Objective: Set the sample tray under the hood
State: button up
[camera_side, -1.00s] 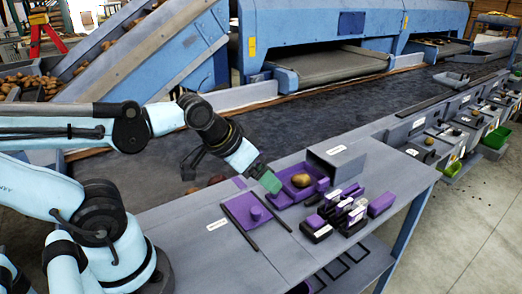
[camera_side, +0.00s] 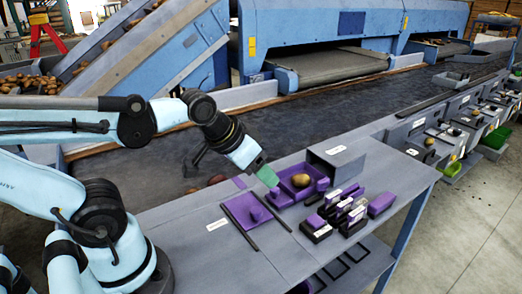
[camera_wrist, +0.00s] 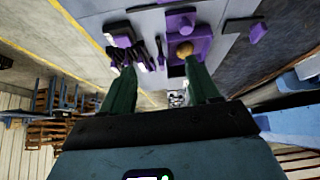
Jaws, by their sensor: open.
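The sample tray (camera_side: 290,191) is a purple tray with a brown potato (camera_side: 301,180) in it, on the grey bench. In the wrist view the potato (camera_wrist: 185,49) shows between the fingers, closer to the right one. The hood (camera_side: 338,154) is a grey box with a white label, just behind and right of the tray. My gripper (camera_side: 267,177) with green fingers is at the tray's left side, above the bench. In the wrist view my gripper (camera_wrist: 159,70) is open with nothing held. Whether a finger touches the tray cannot be told.
A purple plate with a knob (camera_side: 243,212) lies left of the tray between dark rails. Several labelled black and purple blocks (camera_side: 340,212) stand to the right. The dark conveyor belt (camera_side: 330,110) runs behind. The bench's front left is clear.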

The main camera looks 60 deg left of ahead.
jog(key=w+n+g, duration=0.1)
jog(key=w+a+r+n+g, duration=0.2)
jog(key=w, duration=0.1)
jog(key=shift+n, duration=0.4)
jog(key=c, duration=0.4)
jog(key=shift+o, duration=0.2)
jog(key=n+g, duration=0.4)
jog(key=n, duration=0.1)
send_over(275, 188)
jog(key=shift+f, duration=0.8)
notch_tip(275, 188, down, 12)
jog(key=shift+r, duration=0.2)
jog(key=shift+s, duration=0.1)
grip_shut()
